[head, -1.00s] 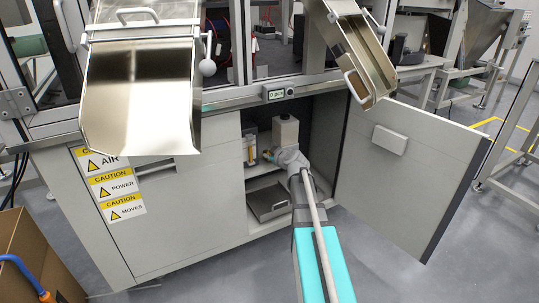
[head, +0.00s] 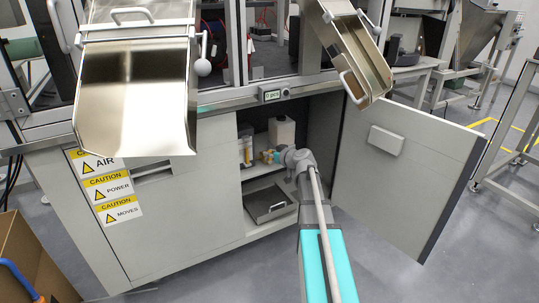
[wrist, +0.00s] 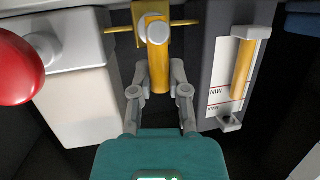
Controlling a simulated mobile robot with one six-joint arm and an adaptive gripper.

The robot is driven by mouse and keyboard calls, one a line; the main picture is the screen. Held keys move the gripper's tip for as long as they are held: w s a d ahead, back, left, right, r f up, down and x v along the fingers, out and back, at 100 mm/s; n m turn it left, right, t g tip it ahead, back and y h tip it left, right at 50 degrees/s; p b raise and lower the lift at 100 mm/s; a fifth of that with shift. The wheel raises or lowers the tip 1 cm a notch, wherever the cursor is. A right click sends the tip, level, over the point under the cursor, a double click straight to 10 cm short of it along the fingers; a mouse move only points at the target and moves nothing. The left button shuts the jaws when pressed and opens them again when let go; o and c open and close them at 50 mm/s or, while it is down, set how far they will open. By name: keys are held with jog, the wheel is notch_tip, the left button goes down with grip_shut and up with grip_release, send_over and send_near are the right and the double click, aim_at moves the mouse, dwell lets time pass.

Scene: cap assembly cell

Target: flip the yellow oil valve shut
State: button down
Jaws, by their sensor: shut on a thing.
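The yellow oil valve handle (wrist: 158,62) hangs down from a round grey pivot in the middle of the wrist view. Thin yellow pipe runs to both sides at its top. My gripper (wrist: 159,82) is shut on the lower part of the handle, with one grey finger on each side. In the head view my gripper (head: 273,157) reaches into the open cabinet and is small there. The valve is hard to make out in that view.
An oil gauge (wrist: 241,68) marked MIN and MAX stands right of the valve. A white container (wrist: 75,100) and a red ball (wrist: 15,68) are at left. The open cabinet door (head: 405,170) stands right of my arm; a grey tray (head: 270,205) lies on the lower shelf.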

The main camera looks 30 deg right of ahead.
jog(key=c, duration=0.6)
grip_release()
jog(key=shift+a+n+h+p, duration=0.3)
jog(key=shift+a+n+h, duration=0.1)
jog(key=shift+n+h, duration=0.25)
jog(key=shift+a+f+n+h, duration=0.15)
jog(key=shift+a+n+h, duration=0.2)
jog(key=shift+n, duration=0.3)
jog(key=shift+a+f+n+h, duration=0.1)
jog(key=shift+a+n+h, duration=0.15)
jog(key=shift+n, duration=0.35)
jog(key=p+v, duration=0.4)
jog(key=v, duration=0.9)
jog(key=shift+s+r+p, duration=0.3)
jog(key=shift+r+p, duration=0.05)
jog(key=shift+p, duration=0.05)
jog(key=shift+d, duration=0.1)
